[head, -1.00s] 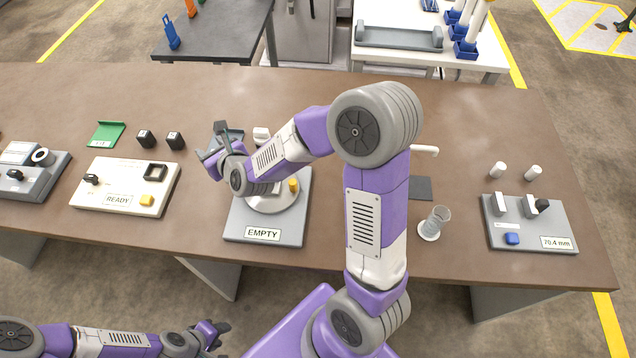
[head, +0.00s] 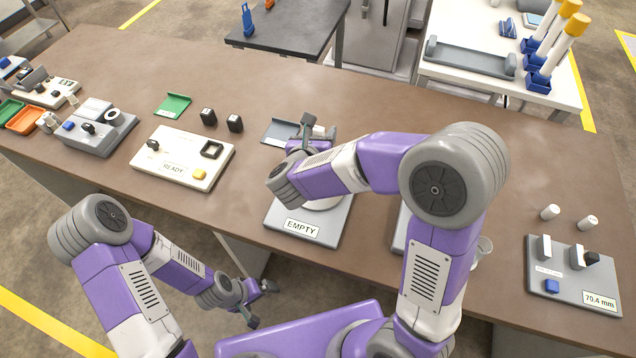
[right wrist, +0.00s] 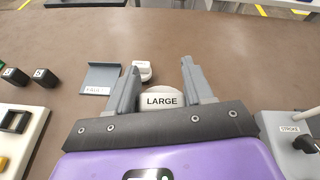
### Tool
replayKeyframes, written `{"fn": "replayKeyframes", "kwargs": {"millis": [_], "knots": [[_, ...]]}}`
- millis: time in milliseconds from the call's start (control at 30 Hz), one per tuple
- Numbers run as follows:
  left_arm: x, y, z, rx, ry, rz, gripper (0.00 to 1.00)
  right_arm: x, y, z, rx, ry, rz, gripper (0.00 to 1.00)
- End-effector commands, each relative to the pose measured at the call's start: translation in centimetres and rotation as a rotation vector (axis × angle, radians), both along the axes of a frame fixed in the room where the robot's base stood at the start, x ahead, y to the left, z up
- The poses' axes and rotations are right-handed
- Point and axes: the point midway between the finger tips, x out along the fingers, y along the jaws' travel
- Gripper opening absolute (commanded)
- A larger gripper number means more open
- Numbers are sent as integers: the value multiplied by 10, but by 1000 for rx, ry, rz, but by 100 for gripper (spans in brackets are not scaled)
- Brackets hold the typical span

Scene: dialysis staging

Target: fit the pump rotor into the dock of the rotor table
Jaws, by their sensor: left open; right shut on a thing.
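In the right wrist view the right gripper (right wrist: 160,78) is shut on a pale round piece labelled LARGE (right wrist: 162,101), taken as the pump rotor. My right arm hides most of the rotor table's round top (head: 325,204); the dock cannot be made out. My left gripper (head: 261,304) is open and empty, low in front of the table edge.
A grey tray (head: 278,131) and a white piece (right wrist: 143,72) lie beyond the rotor table. A READY unit (head: 185,178), two black blocks (head: 209,117) and a green tray (head: 173,105) are to the left. A gauge unit (head: 572,280) stands at right.

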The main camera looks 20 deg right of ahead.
Motion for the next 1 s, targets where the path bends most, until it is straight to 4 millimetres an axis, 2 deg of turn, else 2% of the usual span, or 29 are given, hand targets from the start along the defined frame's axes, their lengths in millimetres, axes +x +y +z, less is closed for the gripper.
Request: {"fn": "replayKeyframes", "kwargs": {"millis": [133,400,567,800,1000], "knots": [[0,0,-2,0,0,0,100,-10,3,-5,-16,8,-45,0],[0,0,-16,0,0,0,100,-11,2,-54,-18,9,-51,0],[0,0,-18,0,0,0,100,-11,2,-65,-16,7,-51,0],[0,0,-27,0,0,0,100,-11,2,-96,-17,9,-49,0],[0,0,-27,0,0,0,100,-13,2,-103,-13,18,-49,0]]}}
